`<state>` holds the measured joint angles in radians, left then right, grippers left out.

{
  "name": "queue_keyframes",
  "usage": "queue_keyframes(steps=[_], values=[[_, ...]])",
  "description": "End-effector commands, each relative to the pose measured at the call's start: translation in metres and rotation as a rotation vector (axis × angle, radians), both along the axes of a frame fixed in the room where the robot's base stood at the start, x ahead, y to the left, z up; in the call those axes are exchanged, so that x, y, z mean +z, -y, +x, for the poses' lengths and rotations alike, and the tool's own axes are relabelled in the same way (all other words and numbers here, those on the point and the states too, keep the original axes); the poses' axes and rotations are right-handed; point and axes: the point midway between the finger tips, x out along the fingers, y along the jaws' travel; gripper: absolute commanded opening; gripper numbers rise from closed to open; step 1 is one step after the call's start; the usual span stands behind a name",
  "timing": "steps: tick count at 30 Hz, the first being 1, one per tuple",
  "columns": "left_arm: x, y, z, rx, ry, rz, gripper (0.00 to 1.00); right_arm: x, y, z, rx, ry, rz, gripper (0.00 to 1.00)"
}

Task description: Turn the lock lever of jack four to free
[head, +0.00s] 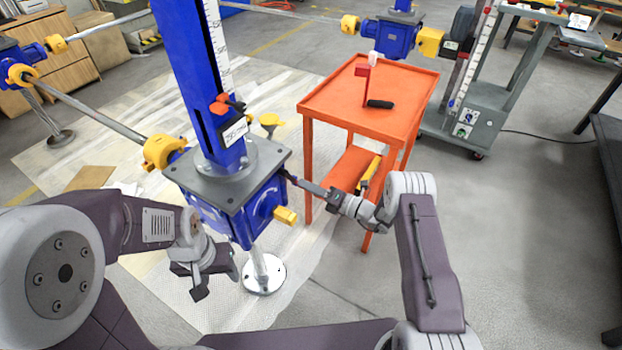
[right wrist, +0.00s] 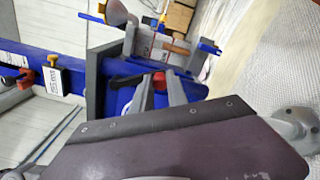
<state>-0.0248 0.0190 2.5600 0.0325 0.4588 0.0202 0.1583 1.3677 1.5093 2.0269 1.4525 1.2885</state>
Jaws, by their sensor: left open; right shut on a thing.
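The near blue jack (head: 240,200) has a tall blue column and a gearbox under a grey top plate; I cannot read a jack number on it. My right gripper (head: 291,179) reaches the gearbox's right side. In the right wrist view its fingers (right wrist: 160,88) are shut on the lock lever, whose red part (right wrist: 160,81) shows between them and whose black part (right wrist: 127,82) sticks out beside them. The lever's setting is hard to tell. My left gripper (head: 204,282) is open and empty, low in front of the jack, apart from it.
An orange cart (head: 400,88) stands right of the jack, with a red stand and black-handled item on top. A red-and-black piece (head: 222,103) and white label sit on the column. Shafts with yellow couplings (head: 162,152) run to other blue jacks.

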Motion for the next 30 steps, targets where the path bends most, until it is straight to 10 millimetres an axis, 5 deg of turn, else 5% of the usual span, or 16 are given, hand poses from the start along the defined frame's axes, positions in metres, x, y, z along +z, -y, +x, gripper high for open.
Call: queue_keyframes(steps=[15,30], values=[[0.015,0.000,0.000,0.000,0.000,0.000,0.53,-0.012,-0.019,-0.027,0.000,-0.328,0.234,0.00],[0.019,0.000,0.000,0.000,0.000,0.000,0.53,-0.014,-0.025,-0.035,0.000,-0.434,0.313,0.00]])
